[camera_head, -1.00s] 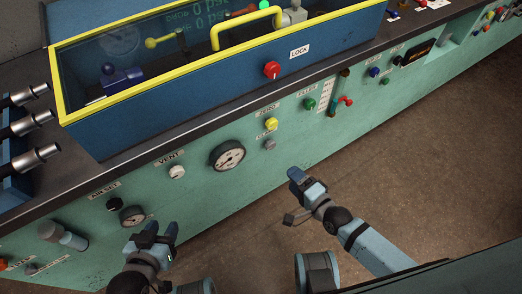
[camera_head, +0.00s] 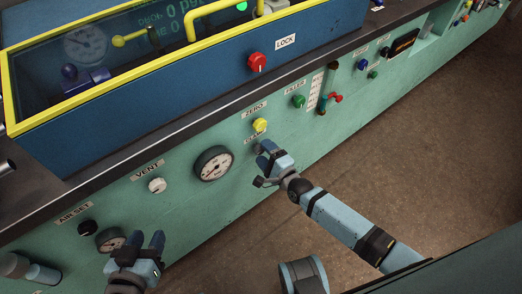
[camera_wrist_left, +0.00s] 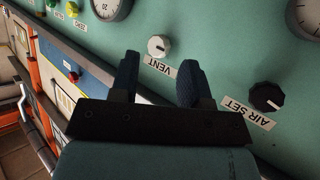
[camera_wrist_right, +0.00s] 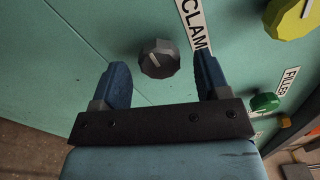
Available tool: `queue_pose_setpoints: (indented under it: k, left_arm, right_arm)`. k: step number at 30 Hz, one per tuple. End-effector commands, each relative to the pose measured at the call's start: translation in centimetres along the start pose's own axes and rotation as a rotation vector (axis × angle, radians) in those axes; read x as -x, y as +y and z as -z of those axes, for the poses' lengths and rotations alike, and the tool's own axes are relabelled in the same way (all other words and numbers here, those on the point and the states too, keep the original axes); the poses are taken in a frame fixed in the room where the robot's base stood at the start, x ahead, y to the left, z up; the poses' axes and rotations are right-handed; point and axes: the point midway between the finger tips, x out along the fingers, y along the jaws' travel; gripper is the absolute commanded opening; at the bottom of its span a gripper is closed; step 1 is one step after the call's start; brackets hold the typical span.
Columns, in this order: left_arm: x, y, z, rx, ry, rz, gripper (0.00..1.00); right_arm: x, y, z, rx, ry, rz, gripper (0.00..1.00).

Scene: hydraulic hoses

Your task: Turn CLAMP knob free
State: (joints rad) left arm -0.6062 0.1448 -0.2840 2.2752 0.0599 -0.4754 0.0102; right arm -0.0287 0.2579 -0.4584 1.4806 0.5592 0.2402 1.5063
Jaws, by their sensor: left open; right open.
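The dark grey, faceted CLAMP knob (camera_wrist_right: 159,58) shows in the right wrist view beside its white CLAMP label (camera_wrist_right: 194,24), cut off at the top. My right gripper (camera_wrist_right: 161,72) is open, with one finger on each side of the knob in that view. Whether a finger touches it I cannot tell. In the head view my right gripper (camera_head: 266,155) is close to the panel under the yellow ZERO knob (camera_head: 260,125) and covers most of the CLAMP knob. My left gripper (camera_head: 134,253) is open and empty, low in front of the panel near AIR SET.
The white VENT knob (camera_wrist_left: 157,46) and black AIR SET knob (camera_wrist_left: 267,97) show in the left wrist view. A gauge (camera_head: 214,164) sits left of my right gripper. The green FILLER knob (camera_head: 298,101) and red LOCK knob (camera_head: 257,62) are farther off. The floor is clear.

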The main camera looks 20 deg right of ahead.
Motion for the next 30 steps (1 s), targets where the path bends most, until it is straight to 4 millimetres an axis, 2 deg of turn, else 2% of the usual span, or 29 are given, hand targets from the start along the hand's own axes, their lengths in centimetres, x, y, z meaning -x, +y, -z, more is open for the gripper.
queue_pose_setpoints:
  k: [1, 6, 15, 17, 22, 30]
  left_arm:
    - [-0.1, 0.1, 0.4, -0.001, 0.017, -0.004, 0.43]
    - [-0.2, 0.4, 2.1, -0.010, 0.067, -0.020, 0.43]
    - [-0.2, 0.5, 1.8, -0.013, 0.061, -0.024, 0.43]
    - [-0.2, 0.5, 1.7, -0.012, 0.059, -0.023, 0.43]
    - [-0.2, 0.4, 1.6, -0.007, 0.058, -0.019, 0.43]
    - [-0.2, 0.5, 1.8, 0.001, 0.056, -0.014, 0.43]
  right_arm:
    - [-0.7, 0.1, 0.1, 0.000, 0.000, 0.002, 0.69]
    - [-1.9, 0.0, 0.0, 0.000, 0.000, 0.000, 0.69]
    - [-2.1, 0.0, 0.0, 0.000, 0.000, -0.001, 0.69]
    - [-2.1, 0.0, 0.0, 0.000, 0.000, -0.001, 0.57]
    - [-2.1, 0.0, 0.0, 0.001, 0.000, -0.001, 0.19]
    - [-2.1, -0.1, 0.0, 0.021, 0.000, 0.000, 0.19]
